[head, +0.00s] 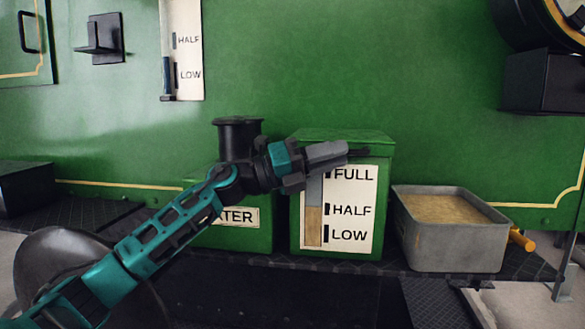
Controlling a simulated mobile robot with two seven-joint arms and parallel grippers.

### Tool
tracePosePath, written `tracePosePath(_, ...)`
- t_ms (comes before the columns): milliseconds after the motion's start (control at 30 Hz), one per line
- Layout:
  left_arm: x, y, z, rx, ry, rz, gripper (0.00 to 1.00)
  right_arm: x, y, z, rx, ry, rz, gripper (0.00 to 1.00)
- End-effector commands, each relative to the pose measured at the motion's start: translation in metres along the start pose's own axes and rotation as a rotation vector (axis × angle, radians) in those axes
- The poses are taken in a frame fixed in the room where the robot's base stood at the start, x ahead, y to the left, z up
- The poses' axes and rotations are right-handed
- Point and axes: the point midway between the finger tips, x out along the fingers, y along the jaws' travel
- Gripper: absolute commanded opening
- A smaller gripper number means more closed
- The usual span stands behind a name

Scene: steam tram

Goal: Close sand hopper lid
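The sand hopper appears to be the green box (384,190) with a white gauge plate (352,208) marked FULL, HALF and LOW. Sand in its gauge window stands near HALF. The green lid (335,134) lies flat, or nearly so, across the top; I cannot tell whether a small gap is left. My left gripper (358,152) points right, in front of the hopper's upper front, just below the lid's front edge. It covers part of the gauge's top. Its fingers show side-on, so their opening is unclear. Contact with the box cannot be told. My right gripper is out of view.
A grey bin of sand (450,245) stands right of the hopper, with an orange handle (521,240) beside it. A green water box (245,238) with a black filler neck (238,135) stands left, partly behind my arm. The green tram side (300,60) rises behind.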

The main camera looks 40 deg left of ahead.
Motion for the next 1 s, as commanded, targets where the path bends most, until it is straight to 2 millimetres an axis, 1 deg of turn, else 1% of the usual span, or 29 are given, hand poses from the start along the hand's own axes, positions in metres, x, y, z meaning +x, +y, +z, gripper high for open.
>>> tracePosePath(33,-0.008,0.003,-0.002,-0.001,0.001,0.006,0.23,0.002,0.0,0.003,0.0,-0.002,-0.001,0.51)
tracePosePath(100,-0.018,0.004,-0.002,-0.001,0.002,0.007,0.23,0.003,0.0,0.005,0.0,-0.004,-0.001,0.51)
tracePosePath(367,-0.053,0.003,-0.002,-0.003,0.001,0.005,0.23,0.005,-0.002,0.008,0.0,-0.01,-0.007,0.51)
tracePosePath(700,-0.096,0.001,-0.001,-0.002,0.001,0.001,0.23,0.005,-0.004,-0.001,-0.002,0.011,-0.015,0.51)
tracePosePath(833,-0.108,0.001,-0.001,-0.002,0.002,0.001,0.23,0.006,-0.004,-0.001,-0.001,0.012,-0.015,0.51)
tracePosePath(1000,-0.115,0.0,-0.001,-0.001,0.002,0.002,0.23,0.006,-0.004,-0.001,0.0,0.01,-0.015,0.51)
